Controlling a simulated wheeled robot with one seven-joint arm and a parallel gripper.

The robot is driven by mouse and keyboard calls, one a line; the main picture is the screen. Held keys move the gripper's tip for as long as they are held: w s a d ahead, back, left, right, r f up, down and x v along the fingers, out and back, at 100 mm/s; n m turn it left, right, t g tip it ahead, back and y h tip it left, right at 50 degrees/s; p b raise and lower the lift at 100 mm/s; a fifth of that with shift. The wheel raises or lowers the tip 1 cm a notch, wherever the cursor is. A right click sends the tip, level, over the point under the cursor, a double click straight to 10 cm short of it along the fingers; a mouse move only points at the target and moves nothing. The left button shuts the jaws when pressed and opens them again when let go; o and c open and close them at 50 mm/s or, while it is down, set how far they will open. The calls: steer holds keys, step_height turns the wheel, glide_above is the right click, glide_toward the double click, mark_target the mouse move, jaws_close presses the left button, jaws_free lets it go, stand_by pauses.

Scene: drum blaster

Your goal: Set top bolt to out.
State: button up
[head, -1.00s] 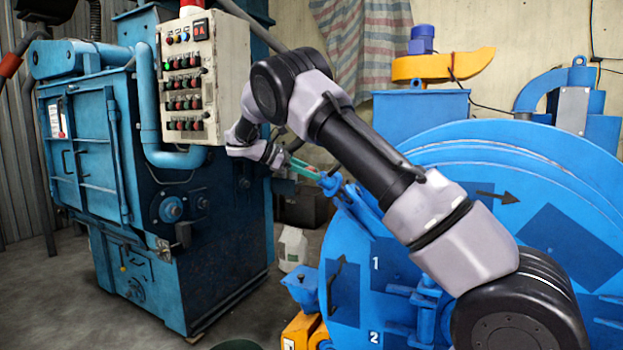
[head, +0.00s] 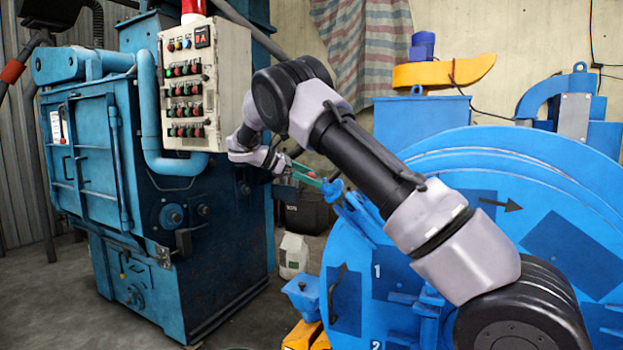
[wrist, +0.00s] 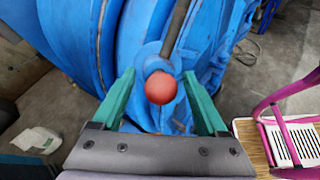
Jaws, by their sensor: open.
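The bolt that I take for the top bolt shows in the wrist view as a dark rod ending in a red ball knob (wrist: 161,88). The rod runs into a blue bracket on the round blue drum door (head: 480,165). My gripper (wrist: 158,84) is open, with its green fingers on the left and right of the knob. Small gaps seem to show on both sides, but contact is hard to judge. In the head view my gripper (head: 305,174) is beside the upper left edge of the drum door, and the knob is largely hidden between the fingers.
A blue machine (head: 105,170) with a control panel (head: 190,105) stands at the left. A white jug (head: 293,253) is on the floor between the machines. A pink-framed item (wrist: 285,110) shows at the wrist view's right edge. Floor between the machines is partly clear.

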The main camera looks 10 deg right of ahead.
steer(key=v, duration=1)
steer(key=shift+a+r, duration=0.3)
steer(key=shift+a, duration=0.05)
